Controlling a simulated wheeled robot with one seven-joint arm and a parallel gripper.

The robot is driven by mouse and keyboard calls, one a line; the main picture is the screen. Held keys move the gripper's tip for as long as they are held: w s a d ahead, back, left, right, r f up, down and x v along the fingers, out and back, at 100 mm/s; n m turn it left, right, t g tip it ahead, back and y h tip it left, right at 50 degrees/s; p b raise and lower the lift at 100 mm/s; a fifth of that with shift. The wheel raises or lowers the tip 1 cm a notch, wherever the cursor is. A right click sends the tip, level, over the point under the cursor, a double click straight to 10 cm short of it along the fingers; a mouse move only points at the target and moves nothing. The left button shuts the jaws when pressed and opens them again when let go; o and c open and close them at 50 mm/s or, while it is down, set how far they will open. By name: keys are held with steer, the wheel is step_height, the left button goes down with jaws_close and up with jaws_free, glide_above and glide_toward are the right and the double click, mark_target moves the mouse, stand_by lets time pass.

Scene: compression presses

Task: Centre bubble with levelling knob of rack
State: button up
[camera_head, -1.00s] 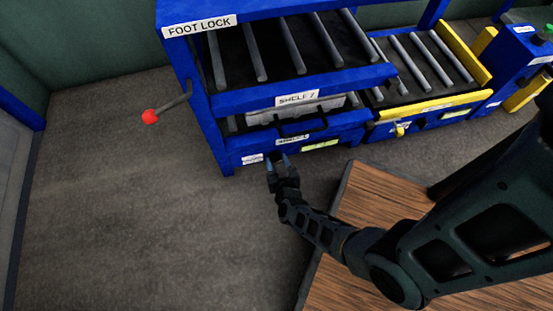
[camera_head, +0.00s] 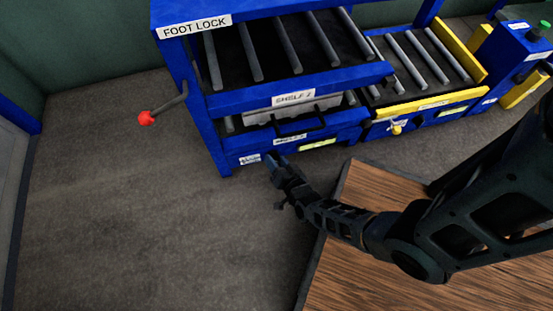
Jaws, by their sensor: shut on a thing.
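The blue rack (camera_head: 237,104) stands at the back with roller shelves. A yellow-green strip (camera_head: 317,143), which looks like the bubble vial, sits on its low front rail. The bubble is too small to make out. My gripper (camera_head: 275,162) is at the low front rail, left of the strip, shut on what seems to be the levelling knob. The fingers hide the knob.
A red-tipped lever (camera_head: 147,118) sticks out from the rack's left side. A yellow-edged roller unit (camera_head: 440,104) stands to the right. A wooden top (camera_head: 345,262) lies under my arm. The floor at left is clear.

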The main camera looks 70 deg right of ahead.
stand_by(0.4)
steer(key=o, duration=1.1)
steer(key=shift+c, duration=0.2)
steer(key=p+v, duration=0.2)
steer(key=v, duration=0.6)
steer(key=shift+p, duration=0.35)
